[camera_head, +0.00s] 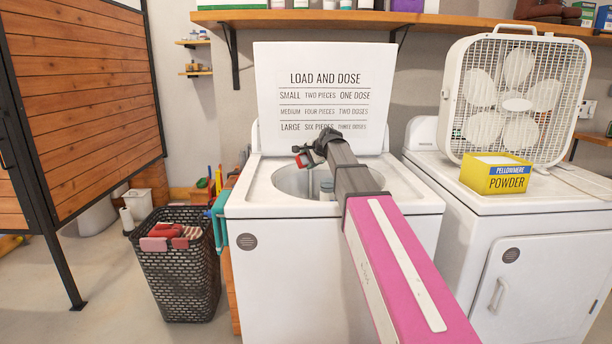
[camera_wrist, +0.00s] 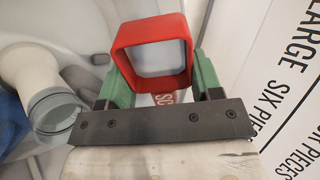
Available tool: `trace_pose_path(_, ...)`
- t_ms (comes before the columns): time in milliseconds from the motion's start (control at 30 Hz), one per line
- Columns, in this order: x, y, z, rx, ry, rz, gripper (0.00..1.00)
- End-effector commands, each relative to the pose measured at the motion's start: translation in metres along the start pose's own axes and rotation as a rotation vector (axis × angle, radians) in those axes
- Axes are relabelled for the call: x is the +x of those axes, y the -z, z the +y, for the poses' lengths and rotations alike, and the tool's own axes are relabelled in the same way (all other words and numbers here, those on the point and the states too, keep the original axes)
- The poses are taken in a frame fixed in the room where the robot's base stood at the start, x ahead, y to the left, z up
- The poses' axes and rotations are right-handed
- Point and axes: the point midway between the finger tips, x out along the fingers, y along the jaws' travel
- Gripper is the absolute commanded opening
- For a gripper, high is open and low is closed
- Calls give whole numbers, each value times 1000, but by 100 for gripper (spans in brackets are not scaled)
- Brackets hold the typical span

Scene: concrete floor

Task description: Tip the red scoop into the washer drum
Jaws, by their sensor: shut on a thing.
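The red scoop (camera_wrist: 118,62) is square-rimmed, and its handle bears partly visible lettering. My gripper (camera_wrist: 160,88) is shut on it, with a green finger on either side. The space inside the rim looks pale grey; I cannot tell whether powder lies in it. In the head view my gripper (camera_head: 312,150) holds the scoop (camera_head: 305,160) above the open top of the white washer (camera_head: 285,255). The washer drum (camera_head: 290,180) shows below, with a grey agitator (camera_head: 327,186) in it, partly hidden by my arm. Blue cloth (camera_wrist: 12,112) shows at left in the wrist view.
The raised lid (camera_head: 324,95) stands close behind my gripper, with a dosing chart. A yellow powder box (camera_head: 497,178) and a white fan (camera_head: 515,98) stand on the right-hand machine (camera_head: 540,240). A dark basket (camera_head: 178,270) stands on the floor at left.

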Motion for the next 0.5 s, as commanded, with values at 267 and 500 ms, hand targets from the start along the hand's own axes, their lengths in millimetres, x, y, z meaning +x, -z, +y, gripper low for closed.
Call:
trace_pose_path(267,-1,0,0,-1,31,0,36)
trace_pose_path(500,-2,0,0,1,58,0,36)
